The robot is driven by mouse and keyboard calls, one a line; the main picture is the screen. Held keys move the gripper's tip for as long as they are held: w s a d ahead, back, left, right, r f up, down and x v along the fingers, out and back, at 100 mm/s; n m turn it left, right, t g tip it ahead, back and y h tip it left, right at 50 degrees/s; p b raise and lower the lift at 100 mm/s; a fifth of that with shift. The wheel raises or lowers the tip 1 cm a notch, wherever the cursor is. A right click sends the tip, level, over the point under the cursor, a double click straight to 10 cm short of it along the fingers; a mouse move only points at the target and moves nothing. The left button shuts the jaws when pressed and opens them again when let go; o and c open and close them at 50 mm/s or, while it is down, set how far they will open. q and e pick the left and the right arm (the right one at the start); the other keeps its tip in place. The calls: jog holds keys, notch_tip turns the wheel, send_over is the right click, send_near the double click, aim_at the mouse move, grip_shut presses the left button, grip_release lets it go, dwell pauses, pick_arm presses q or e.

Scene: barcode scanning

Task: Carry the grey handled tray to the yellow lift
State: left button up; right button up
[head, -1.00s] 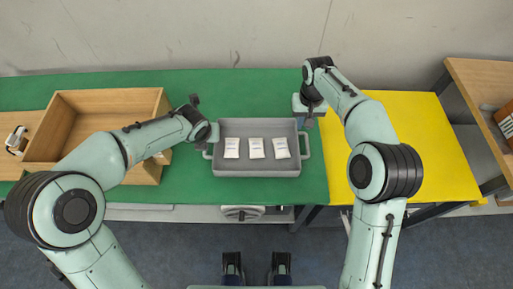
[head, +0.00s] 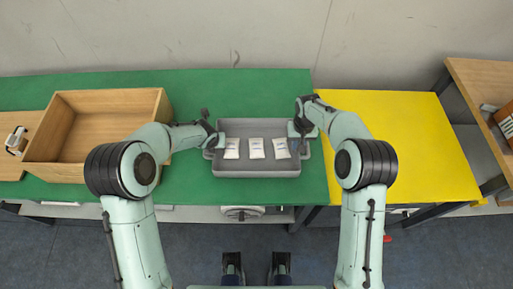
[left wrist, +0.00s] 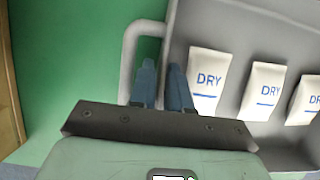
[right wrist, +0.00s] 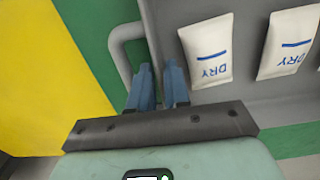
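The grey handled tray (head: 257,172) lies level on the green table top, with three white packets (head: 256,148) in a row inside. The packets read "DRY" in the wrist views. My left gripper (head: 213,141) is at the tray's left handle (left wrist: 129,60), one finger inside the handle loop, the other inside the tray. My right gripper (head: 299,138) is placed the same way at the right handle (right wrist: 116,48). A narrow gap shows between each finger pair, with the tray wall in it; firm contact cannot be told. The yellow lift (head: 430,150) is right of the green table.
A wooden box (head: 110,170) stands on the green table (head: 210,90) at the left, with a small white device (head: 16,140) beside it. A wooden shelf (head: 480,75) stands at the far right. The yellow surface is clear.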

pick_arm(q)
grip_shut()
pick_arm(e)
grip_shut()
pick_arm(q)
jog(key=shift+r, duration=0.1)
pick_arm(e)
jog(key=shift+r, duration=0.15)
